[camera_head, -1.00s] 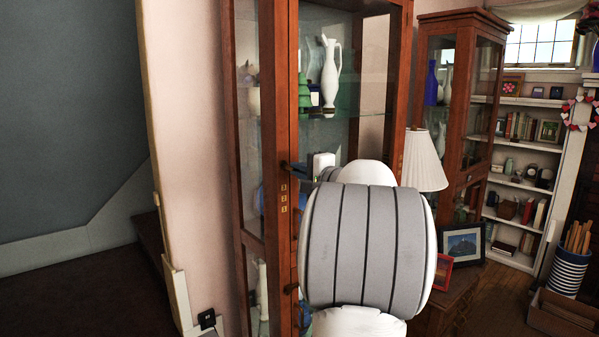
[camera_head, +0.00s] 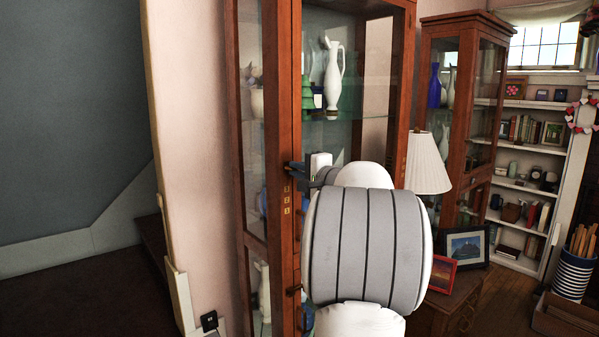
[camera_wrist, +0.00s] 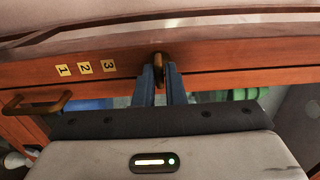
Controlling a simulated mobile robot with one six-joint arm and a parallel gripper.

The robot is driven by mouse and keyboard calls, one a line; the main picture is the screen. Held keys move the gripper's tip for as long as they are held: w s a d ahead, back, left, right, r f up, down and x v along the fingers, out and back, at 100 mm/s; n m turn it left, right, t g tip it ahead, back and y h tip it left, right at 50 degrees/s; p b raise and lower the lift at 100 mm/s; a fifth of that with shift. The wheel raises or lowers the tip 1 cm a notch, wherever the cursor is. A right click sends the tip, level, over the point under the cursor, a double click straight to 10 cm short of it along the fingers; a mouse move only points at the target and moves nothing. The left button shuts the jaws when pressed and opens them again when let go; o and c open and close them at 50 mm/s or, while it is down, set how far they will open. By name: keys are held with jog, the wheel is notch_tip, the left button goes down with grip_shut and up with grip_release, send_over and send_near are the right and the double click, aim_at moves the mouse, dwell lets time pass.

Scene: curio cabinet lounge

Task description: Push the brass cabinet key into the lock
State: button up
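The brass cabinet key (camera_wrist: 159,67) shows in the wrist view as a small brass piece against the wooden door frame of the curio cabinet (camera_wrist: 210,58). My gripper (camera_wrist: 159,78) has its two dark fingers on either side of the key, closed in on it. The key's far end and the lock hole are hidden, so I cannot tell how deep the key sits. In the head view my gripper (camera_head: 303,170) is at the cabinet's front upright (camera_head: 284,120), partly hidden by my own arm. The key cannot be made out there.
Number tags (camera_wrist: 85,67) and a brass handle (camera_wrist: 38,103) are on the frame left of my gripper in the wrist view. Glass shelves hold a white pitcher (camera_head: 333,80). A lamp (camera_head: 427,165) and picture frames (camera_head: 466,246) stand close right of my arm.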

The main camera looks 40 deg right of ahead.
jog(key=o, duration=0.4)
jog(key=shift+w, duration=0.1)
jog(key=shift+o, duration=0.2)
jog(key=s+b, duration=0.1)
jog(key=s, duration=0.6)
jog(key=shift+s, duration=0.4)
jog(key=shift+c, duration=0.2)
